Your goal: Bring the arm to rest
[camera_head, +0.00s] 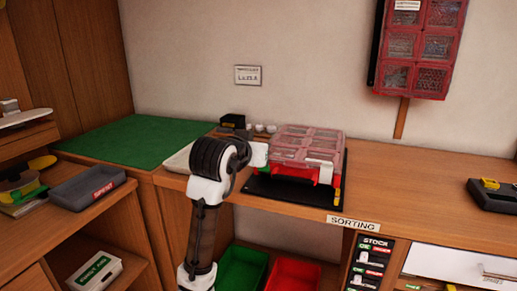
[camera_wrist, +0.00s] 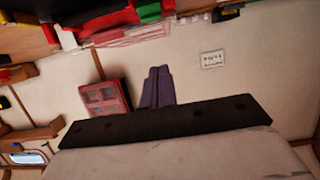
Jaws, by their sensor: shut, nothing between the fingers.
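My gripper (camera_wrist: 158,70) shows in the wrist view as two dark fingers side by side, closed together with nothing between them. They point toward the plain wall, and the wrist view is turned upside down. In the head view my arm rises from the bottom and bends over the front edge of the wooden counter (camera_head: 400,226). Its end is beside the red-lidded organizer case (camera_head: 305,145), which sits on a black mat (camera_head: 292,190). The fingers cannot be made out in the head view, so I cannot tell their gap to the case.
A green mat (camera_head: 130,140) covers the counter at left. A grey bin (camera_head: 87,187) sits lower left. Green (camera_head: 242,268) and red (camera_head: 292,274) bins stand below the counter. A red drawer cabinet (camera_head: 415,48) hangs on the wall, also in the wrist view (camera_wrist: 105,98). The counter right of the case is mostly clear.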

